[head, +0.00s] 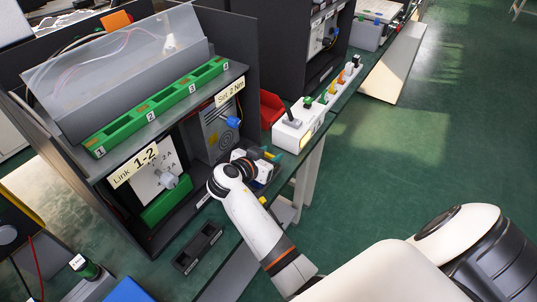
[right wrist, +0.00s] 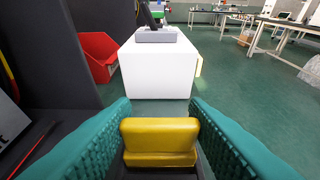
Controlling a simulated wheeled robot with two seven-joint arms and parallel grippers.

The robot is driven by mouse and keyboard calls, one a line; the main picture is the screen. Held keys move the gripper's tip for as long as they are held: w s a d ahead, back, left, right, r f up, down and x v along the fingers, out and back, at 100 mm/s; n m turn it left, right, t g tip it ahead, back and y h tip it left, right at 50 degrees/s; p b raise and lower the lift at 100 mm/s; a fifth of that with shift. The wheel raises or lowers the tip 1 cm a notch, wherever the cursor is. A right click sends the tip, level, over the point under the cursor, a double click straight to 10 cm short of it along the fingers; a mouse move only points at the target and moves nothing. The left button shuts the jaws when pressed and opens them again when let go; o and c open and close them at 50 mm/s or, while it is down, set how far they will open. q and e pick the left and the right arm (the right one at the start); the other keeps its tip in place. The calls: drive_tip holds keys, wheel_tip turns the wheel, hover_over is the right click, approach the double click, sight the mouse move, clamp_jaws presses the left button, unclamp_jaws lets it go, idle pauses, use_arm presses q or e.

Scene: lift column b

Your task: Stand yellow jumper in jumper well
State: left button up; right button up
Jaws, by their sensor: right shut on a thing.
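My right gripper (head: 270,157) is in front of the cabinet, near the bench edge. In the right wrist view its two teal fingers are closed on the yellow jumper (right wrist: 160,140), a block with a wider top, which looks upright and clear of any surface. A small yellow patch shows at the fingers in the head view. A black two-recess tray (head: 198,247) lies on the bench at lower left of the arm; I cannot tell whether it is the jumper well. My left gripper is out of view.
A white box (head: 300,131) with a lever and coloured parts stands ahead on the bench. A red bin (head: 271,108) is beside it. A green numbered terminal strip (head: 160,108) crosses the cabinet shelf, above a "Link 1-2" sign (head: 134,167). Open floor is right.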

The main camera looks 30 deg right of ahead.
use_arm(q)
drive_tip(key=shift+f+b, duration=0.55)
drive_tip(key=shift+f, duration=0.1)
use_arm(e)
drive_tip(key=shift+f, duration=0.7)
drive_tip(key=o, duration=1)
drive_tip(key=shift+o, duration=0.2)
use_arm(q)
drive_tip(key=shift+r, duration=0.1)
